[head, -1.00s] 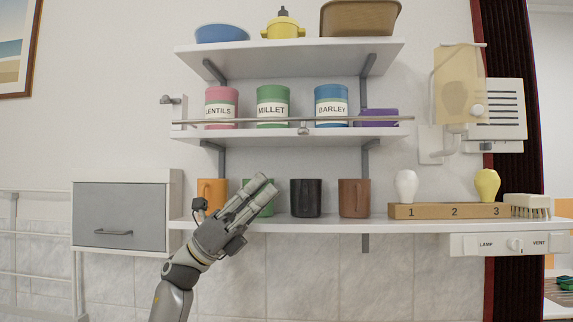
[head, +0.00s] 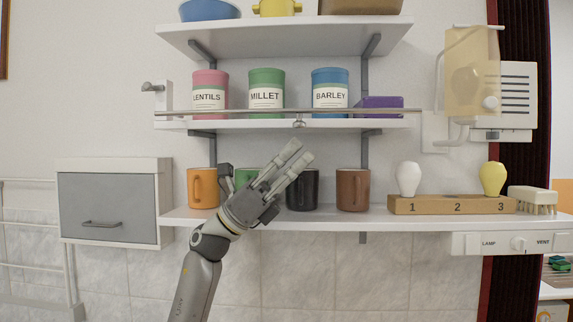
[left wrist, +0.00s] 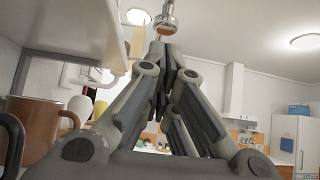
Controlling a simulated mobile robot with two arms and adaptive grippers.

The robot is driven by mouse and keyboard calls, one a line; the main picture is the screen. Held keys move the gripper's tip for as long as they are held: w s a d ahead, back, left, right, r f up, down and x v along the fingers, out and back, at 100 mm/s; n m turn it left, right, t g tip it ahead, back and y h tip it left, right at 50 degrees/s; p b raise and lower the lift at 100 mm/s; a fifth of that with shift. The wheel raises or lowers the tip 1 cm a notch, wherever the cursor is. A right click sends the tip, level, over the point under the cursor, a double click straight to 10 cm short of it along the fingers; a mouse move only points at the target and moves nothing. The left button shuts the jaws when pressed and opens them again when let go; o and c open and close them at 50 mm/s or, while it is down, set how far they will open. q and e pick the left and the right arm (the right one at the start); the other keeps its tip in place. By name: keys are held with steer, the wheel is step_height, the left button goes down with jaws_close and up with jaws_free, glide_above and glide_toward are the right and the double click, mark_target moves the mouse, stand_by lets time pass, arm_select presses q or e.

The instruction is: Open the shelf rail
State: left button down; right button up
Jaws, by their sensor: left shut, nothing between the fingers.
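The shelf rail (head: 230,114) is a thin grey bar running level across the front of the middle shelf, in front of the jars. A small round metal knob (head: 299,123) sits near its middle; a metal knob also shows above my fingertips in the left wrist view (left wrist: 168,18). My left gripper (head: 299,151) points up and right, below the knob and in front of the green and black mugs. Its fingers are shut and empty. In the left wrist view its tips (left wrist: 164,48) come together just under the knob; I cannot tell whether they touch. My right gripper is out of view.
Lentils (head: 209,92), millet (head: 266,90) and barley (head: 330,90) jars and a purple box (head: 380,107) stand behind the rail. Orange (head: 203,188), green (head: 245,176), black (head: 303,190) and brown (head: 352,190) mugs stand on the lower shelf (head: 375,219). A grey-fronted cabinet (head: 107,200) is left.

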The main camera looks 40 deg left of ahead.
arm_select(q)
steer(key=r, duration=0.1)
steer(key=s+r, duration=0.1)
steer(key=r, duration=0.1)
steer(key=shift+s+d, duration=0.2)
steer(key=shift+d, duration=0.15)
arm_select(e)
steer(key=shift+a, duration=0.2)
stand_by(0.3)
arm_select(q)
steer(key=s+a+f+b, duration=0.4)
steer(key=s+f+b, duration=0.1)
steer(key=f+b, duration=0.4)
steer(key=shift+s+a+f+b, duration=0.3)
steer(key=shift+s+a+f, duration=0.1)
steer(key=shift+f, duration=0.45)
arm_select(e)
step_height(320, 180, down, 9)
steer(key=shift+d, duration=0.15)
